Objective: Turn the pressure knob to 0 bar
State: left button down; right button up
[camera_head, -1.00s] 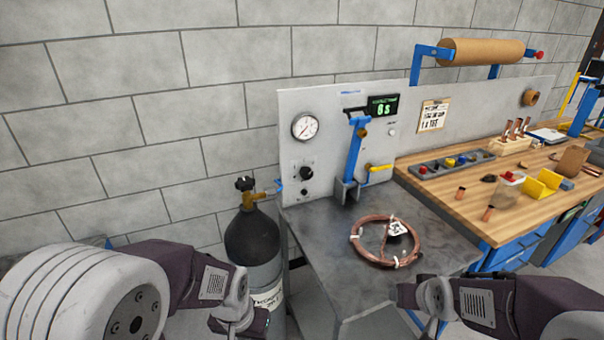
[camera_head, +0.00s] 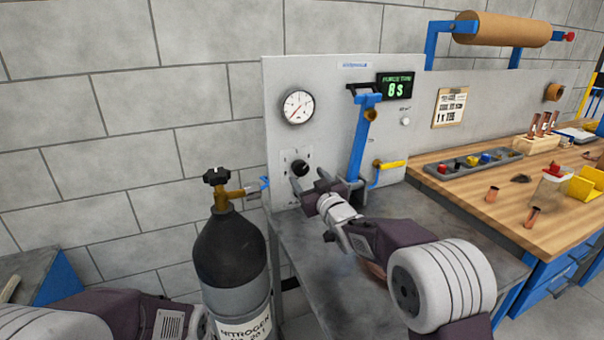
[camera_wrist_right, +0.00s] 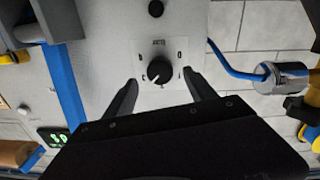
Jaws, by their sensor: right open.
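The black pressure knob (camera_head: 299,168) sits on a pale plate on the grey panel, below a round white gauge (camera_head: 297,107). In the right wrist view the knob (camera_wrist_right: 160,70) has a light pointer mark and small scale marks around it, too small to read surely. My right gripper (camera_head: 309,182) is open just in front of the panel, slightly below and right of the knob in the head view. In the right wrist view its two dark fingers (camera_wrist_right: 161,91) stand on either side of the knob, apparently not touching it. My left gripper is not visible; only its arm shows at lower left.
A dark nitrogen cylinder (camera_head: 231,260) with a brass valve stands left of the panel. A blue lever stand (camera_head: 361,140) and a yellow-handled valve (camera_head: 388,165) are right of the knob. My right arm covers most of the copper coil on the metal table (camera_head: 455,232).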

aim_at(302, 171)
jog(key=x, duration=0.4)
jog(key=shift+w+a, duration=0.1)
jog(key=shift+w, duration=0.25)
jog(key=shift+r, duration=0.1)
jog(key=c, duration=1.4)
